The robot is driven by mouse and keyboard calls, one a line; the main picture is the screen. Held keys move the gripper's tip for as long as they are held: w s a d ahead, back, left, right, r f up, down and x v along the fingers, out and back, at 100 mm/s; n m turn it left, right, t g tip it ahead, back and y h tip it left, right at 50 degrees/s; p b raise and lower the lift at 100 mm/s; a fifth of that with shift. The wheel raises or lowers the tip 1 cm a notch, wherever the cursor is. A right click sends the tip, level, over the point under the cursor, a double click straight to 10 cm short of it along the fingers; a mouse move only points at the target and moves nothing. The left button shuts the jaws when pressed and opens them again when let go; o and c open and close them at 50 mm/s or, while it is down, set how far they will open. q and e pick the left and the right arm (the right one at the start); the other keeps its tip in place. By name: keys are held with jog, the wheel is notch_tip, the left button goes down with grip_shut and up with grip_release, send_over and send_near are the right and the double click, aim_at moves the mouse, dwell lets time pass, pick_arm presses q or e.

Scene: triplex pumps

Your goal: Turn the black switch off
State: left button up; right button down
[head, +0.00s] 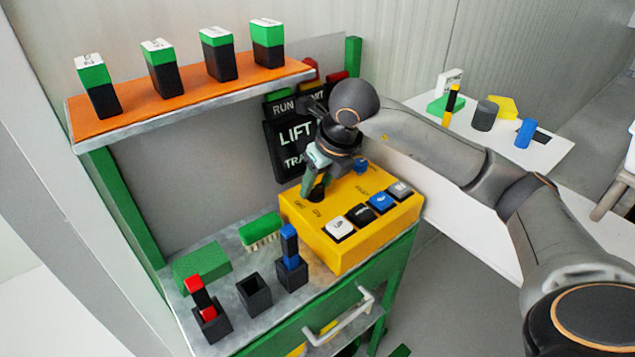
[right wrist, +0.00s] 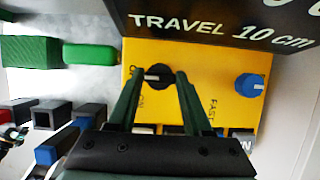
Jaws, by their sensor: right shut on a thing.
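The black switch (right wrist: 158,72) is a round knob with a pale pointer line on the yellow control box (right wrist: 185,55). In the right wrist view the pointer line lies roughly level, toward the lettering at the knob's left, which the finger partly covers. My right gripper (right wrist: 159,78) is shut on the black switch, with one green finger on each side. In the head view the right gripper (head: 317,182) reaches down onto the back left of the yellow box (head: 345,248), and the knob is mostly hidden there. My left gripper is in neither view.
A blue knob (head: 361,164) and several push buttons (head: 361,214) share the box. A black LIFT/TRAVEL sign (head: 290,145) hangs close behind the gripper. An orange shelf (head: 190,92) with several green-black blocks is above left. A green brush (head: 260,230) and black holders (head: 254,292) stand left.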

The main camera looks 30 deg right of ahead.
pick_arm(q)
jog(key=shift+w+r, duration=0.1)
pick_arm(e)
jog(key=shift+r, duration=0.1)
jog(key=c, duration=0.6)
grip_release()
jog(key=v, duration=0.5)
jog(key=shift+s+r, duration=0.1)
jog(key=s+b, duration=0.1)
jog(key=s, duration=0.2)
jog(key=s+b, duration=0.1)
jog(key=s, duration=0.3)
jog(key=s+b, duration=0.1)
jog(key=s, duration=0.2)
jog(key=shift+s+d, duration=0.35)
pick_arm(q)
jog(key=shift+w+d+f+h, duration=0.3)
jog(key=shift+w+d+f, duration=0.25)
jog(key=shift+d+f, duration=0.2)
pick_arm(e)
jog(key=shift+s, duration=0.5)
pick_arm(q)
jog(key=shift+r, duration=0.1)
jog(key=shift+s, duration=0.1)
